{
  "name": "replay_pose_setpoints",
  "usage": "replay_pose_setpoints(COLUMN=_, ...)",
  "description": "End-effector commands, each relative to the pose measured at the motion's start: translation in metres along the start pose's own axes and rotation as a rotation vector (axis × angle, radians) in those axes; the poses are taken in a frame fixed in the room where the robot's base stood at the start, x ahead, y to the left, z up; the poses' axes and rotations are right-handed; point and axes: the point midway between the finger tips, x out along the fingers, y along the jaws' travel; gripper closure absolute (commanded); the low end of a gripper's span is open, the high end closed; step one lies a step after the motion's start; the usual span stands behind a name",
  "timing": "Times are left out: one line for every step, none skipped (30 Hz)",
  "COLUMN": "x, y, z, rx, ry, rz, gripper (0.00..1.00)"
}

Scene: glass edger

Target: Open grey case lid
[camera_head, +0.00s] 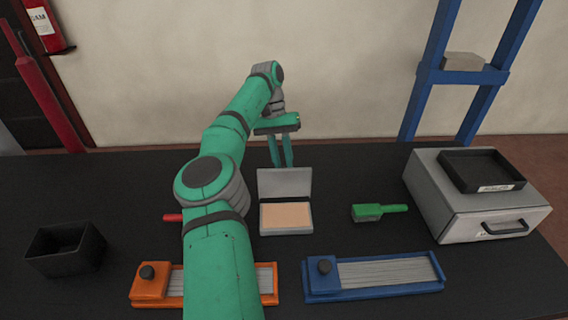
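A small grey case (286,231) sits on the black table near the middle, with a flat tan piece (286,216) inside. Its grey lid (285,183) stands raised, about upright, at the back edge of the case. My gripper (281,165) points down just behind the lid's top edge. Its two fingers are apart with nothing seen between them. The fingertips are partly hidden by the lid, and I cannot tell whether they touch it.
A green brush (379,211) lies right of the case. A grey drawer box (457,210) bears a black tray (482,168). Blue (375,274) and orange (151,287) holders lie in front. A black bin (65,248) stands left; a red-handled item (173,217) is partly hidden.

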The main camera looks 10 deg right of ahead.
Motion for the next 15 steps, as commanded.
replay_pose_setpoints(x=0.002, y=-0.012, z=0.003, rx=-0.022, ry=-0.006, rz=-0.01, gripper=1.0)
replay_pose_setpoints(x=0.002, y=-0.012, z=0.003, rx=-0.021, ry=-0.007, rz=-0.01, gripper=1.0)
replay_pose_setpoints(x=0.002, y=-0.011, z=0.003, rx=-0.02, ry=-0.007, rz=-0.011, gripper=0.78)
replay_pose_setpoints(x=0.002, y=-0.011, z=0.003, rx=-0.02, ry=-0.008, rz=-0.011, gripper=0.71)
replay_pose_setpoints(x=0.002, y=-0.01, z=0.002, rx=-0.019, ry=-0.008, rz=-0.011, gripper=0.64)
replay_pose_setpoints(x=0.002, y=-0.009, z=0.002, rx=-0.017, ry=-0.007, rz=-0.011, gripper=0.62)
replay_pose_setpoints(x=0.002, y=-0.008, z=0.002, rx=-0.016, ry=-0.007, rz=-0.011, gripper=0.62)
replay_pose_setpoints(x=0.002, y=-0.007, z=0.002, rx=-0.014, ry=-0.007, rz=-0.011, gripper=0.62)
replay_pose_setpoints(x=0.002, y=-0.006, z=0.001, rx=-0.013, ry=-0.006, rz=-0.011, gripper=0.62)
replay_pose_setpoints(x=0.002, y=-0.006, z=0.001, rx=-0.012, ry=-0.006, rz=-0.011, gripper=0.62)
replay_pose_setpoints(x=0.001, y=-0.005, z=0.001, rx=-0.01, ry=-0.006, rz=-0.011, gripper=0.62)
replay_pose_setpoints(x=0.001, y=-0.004, z=0.001, rx=-0.009, ry=-0.005, rz=-0.01, gripper=0.62)
replay_pose_setpoints(x=0.001, y=-0.003, z=0.0, rx=-0.007, ry=-0.005, rz=-0.01, gripper=0.62)
replay_pose_setpoints(x=0.001, y=-0.002, z=0.0, rx=-0.006, ry=-0.005, rz=-0.011, gripper=0.62)
replay_pose_setpoints(x=0.001, y=-0.001, z=0.0, rx=-0.004, ry=-0.005, rz=-0.011, gripper=0.62)
